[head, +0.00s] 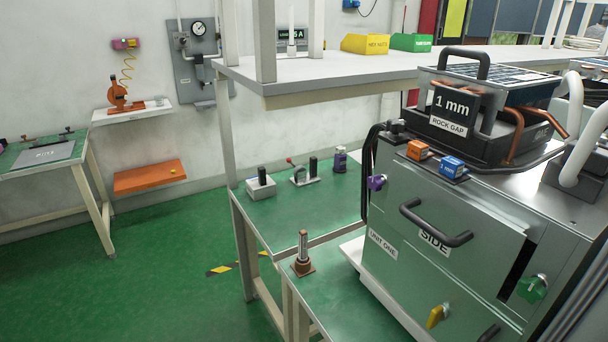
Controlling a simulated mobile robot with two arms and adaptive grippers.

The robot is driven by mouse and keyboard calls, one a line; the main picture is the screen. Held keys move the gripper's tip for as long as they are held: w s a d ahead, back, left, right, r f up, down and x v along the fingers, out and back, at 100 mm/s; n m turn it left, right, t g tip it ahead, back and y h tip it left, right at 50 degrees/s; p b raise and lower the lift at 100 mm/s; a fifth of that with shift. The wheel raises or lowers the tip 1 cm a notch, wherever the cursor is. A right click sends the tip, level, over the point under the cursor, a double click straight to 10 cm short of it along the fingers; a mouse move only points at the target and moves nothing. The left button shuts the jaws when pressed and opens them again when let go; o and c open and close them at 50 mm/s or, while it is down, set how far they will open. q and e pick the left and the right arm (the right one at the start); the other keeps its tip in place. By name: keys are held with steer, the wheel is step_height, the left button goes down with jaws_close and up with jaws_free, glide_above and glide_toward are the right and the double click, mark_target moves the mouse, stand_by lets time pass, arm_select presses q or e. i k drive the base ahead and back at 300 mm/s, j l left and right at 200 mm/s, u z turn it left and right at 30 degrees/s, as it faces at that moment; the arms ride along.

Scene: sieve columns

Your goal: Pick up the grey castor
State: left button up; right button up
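I cannot make out a grey castor for certain in the head view. Small items stand on the green-topped bench (258,222): a light grey block with a black knob (260,188), a grey fixture with a red lever and a black upright (304,174), and a dark cylinder with a purple band (340,160). A metal post on a brown base (303,255) stands nearer, on a lower green surface. Neither of my grippers is in view.
A large grey-green cabinet (390,225) with black handles fills the right, carrying a black "1 mm" unit (455,108) and orange and blue blocks. A shelf (350,72) with yellow and green bins spans above the bench. Green floor (150,260) is open at left.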

mark_target(301, 177)
steer(key=i+j+z, duration=0.15)
steer(key=j+z, duration=0.2)
steer(key=z, duration=0.15)
steer(key=i+j+z, duration=0.1)
steer(key=j+z, duration=0.35)
steer(key=i+j+z, duration=0.1)
steer(key=j+z, duration=0.2)
steer(key=j, duration=1.15)
steer(key=j+z, duration=0.25)
steer(key=j, duration=1.2)
steer(key=k, duration=0.05)
